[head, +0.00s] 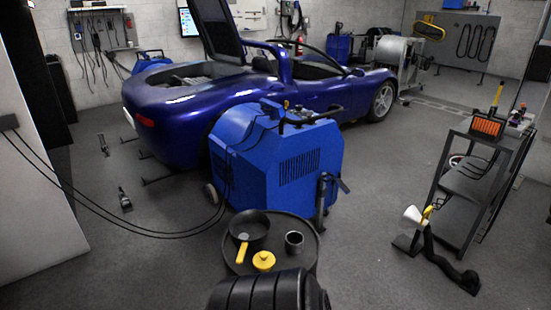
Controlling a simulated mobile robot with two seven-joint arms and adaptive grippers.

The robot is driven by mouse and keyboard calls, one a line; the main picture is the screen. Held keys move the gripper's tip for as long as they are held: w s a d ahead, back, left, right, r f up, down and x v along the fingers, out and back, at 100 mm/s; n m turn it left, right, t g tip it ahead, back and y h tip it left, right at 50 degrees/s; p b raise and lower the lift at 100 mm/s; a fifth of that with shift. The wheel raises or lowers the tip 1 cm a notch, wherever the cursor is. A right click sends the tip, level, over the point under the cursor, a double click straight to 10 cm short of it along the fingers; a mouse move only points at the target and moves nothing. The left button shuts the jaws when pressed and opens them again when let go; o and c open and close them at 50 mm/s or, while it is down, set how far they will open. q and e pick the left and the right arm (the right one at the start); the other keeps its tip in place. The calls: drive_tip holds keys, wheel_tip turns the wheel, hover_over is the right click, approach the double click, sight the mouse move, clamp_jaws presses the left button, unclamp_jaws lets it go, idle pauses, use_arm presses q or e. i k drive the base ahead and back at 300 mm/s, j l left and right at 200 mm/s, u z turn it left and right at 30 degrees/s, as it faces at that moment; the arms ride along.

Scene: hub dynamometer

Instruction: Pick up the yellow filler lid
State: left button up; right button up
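The yellow filler lid (263,261) is a small round yellow piece with a raised knob. It lies on the front part of a dark round top (296,262), low in the middle of the head view. A black pan-like vessel (249,230) with a yellow handle stands behind it to the left. A dark cup (294,242) stands behind it to the right. Neither of my grippers shows in the head view, so nothing is seen touching the lid.
A black ribbed object (262,293) fills the bottom centre, close in front of the lid. A large blue machine (275,160) stands behind the round top, beside a blue car (180,105). A black shelf cart (470,180) is at right. Cables cross the left floor.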

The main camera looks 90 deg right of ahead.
sight(263, 261)
drive_tip(key=z, duration=2.65)
drive_tip(key=i+l+u, duration=0.15)
drive_tip(key=l, duration=0.2)
